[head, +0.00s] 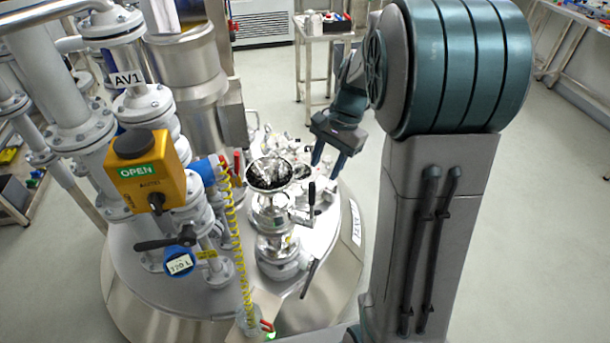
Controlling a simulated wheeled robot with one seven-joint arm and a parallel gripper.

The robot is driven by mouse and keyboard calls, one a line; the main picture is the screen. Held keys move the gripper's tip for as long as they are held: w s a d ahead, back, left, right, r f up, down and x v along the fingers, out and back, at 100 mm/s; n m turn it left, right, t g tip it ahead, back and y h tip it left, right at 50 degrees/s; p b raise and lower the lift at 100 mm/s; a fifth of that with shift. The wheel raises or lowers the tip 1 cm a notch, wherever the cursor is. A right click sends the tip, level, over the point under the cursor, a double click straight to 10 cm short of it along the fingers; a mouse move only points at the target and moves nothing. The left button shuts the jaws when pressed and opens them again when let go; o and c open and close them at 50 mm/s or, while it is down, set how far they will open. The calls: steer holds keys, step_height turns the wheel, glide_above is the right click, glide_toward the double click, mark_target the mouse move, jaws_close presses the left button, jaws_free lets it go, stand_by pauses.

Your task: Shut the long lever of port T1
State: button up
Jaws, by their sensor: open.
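A steel port stack with a round open mouth (270,174) stands on the vessel's domed lid, near the middle of the head view. I cannot read a T1 label on it. A lever with a black grip (311,194) stands roughly upright at its right side. A second, longer dark lever (309,279) slants down from the lower part of the stack at the right. I cannot tell for sure which is the long lever of T1. My gripper (327,171) is open, fingers pointing down, behind and above the upright lever. It appears empty and apart from it.
A yellow actuator box (150,170) marked OPEN, white pipes labelled AV1 (126,79) and a black-handled valve (166,243) crowd the left. A coiled yellow hose (236,240) runs beside the port. Red-handled valves (237,163) stand behind it. Floor (530,200) at right is free.

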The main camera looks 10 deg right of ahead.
mark_target(310, 196)
steer(key=w+d+f+m+y+p, duration=0.1)
steer(key=w+d+f+m+p, duration=0.1)
steer(key=w+f+m, duration=0.3)
steer(key=shift+n+g, duration=0.4)
steer(key=shift+n, duration=0.3)
steer(key=x, duration=0.7)
steer(key=a+p+x, duration=0.1)
steer(key=x, duration=0.3)
steer(key=shift+f, duration=0.1)
steer(key=shift+w, duration=0.1)
jaws_close()
